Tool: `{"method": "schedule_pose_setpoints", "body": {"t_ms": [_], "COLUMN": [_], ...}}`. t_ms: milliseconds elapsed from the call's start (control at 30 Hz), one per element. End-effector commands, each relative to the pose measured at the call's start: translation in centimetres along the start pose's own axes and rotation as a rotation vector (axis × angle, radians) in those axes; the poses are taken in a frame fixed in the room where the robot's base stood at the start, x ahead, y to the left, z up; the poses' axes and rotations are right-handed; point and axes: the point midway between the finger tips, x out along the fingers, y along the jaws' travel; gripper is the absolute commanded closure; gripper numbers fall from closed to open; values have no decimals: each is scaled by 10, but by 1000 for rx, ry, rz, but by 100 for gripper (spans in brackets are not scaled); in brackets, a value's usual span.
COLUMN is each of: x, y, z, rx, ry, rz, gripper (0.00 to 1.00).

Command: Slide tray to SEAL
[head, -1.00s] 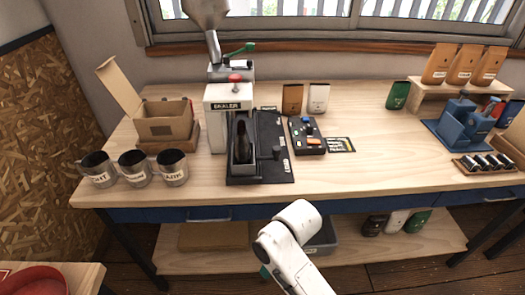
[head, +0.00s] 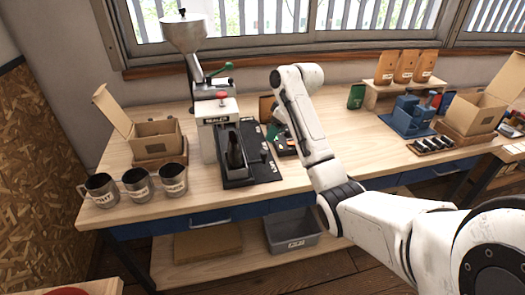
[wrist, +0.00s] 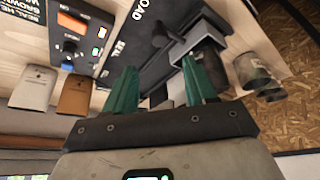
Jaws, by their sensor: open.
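The white sealer (head: 217,120) with a red knob stands on the left half of the bench. A black base (head: 262,170) extends in front of it and carries the narrow tray (head: 222,158), which holds a dark pouch (head: 236,152). My gripper is mostly hidden behind my arm in the head view, just right of the base. In the wrist view my gripper (wrist: 160,88) is open, with two green fingers apart and nothing clearly gripped.
A control box (wrist: 75,45) with lit buttons sits beside the base, near white (wrist: 35,88) and brown (wrist: 75,95) pouches. Several metal cups (head: 137,187) stand at front left. A cardboard box (head: 150,135) is behind them. A blue device (head: 408,117) stands right.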

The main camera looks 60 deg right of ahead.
Motion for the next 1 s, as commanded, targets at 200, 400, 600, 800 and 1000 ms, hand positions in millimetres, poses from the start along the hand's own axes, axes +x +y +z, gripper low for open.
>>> {"method": "schedule_pose_setpoints", "body": {"t_ms": [200, 400, 600, 800, 1000], "x": [25, 63, 92, 106, 107], "y": [-1, -1, -1, -1, -1], "z": [1, 1, 0, 0, 0], "rx": [0, 0, 0, 0, 0], "ry": [-4, -3, -2, -1, 1], "rz": [-3, -3, -2, -1, 0], "gripper": [44, 44, 44, 44, 44]}}
